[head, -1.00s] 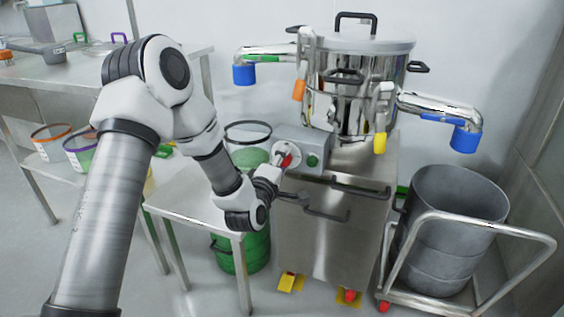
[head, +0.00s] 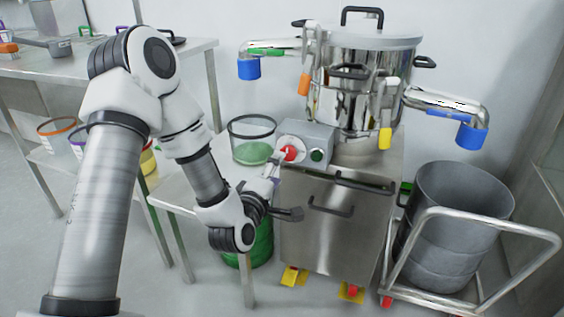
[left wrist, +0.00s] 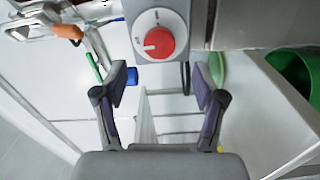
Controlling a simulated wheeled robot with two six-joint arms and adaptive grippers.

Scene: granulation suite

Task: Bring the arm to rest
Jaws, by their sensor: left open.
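My left arm comes in from the left in the head view, bent at the elbow. Its gripper (head: 281,190) is open and empty, in front of the steel cabinet and just below the grey control box (head: 318,133). The red rotary knob (head: 290,153) on that box is close to the upper finger. In the left wrist view the two fingers of my left gripper (left wrist: 163,84) stand wide apart with nothing between them. The red knob (left wrist: 159,43) on its white dial shows beyond them, apart from the fingertips. My right gripper is in neither view.
A steel machine (head: 335,225) with a lidded vessel (head: 352,75) and blue-capped pipes stands ahead. A small table holding a clear tub (head: 252,132) is beside my forearm. A grey drum (head: 455,215) sits on a trolley at right. A steel bench (head: 100,75) is at left.

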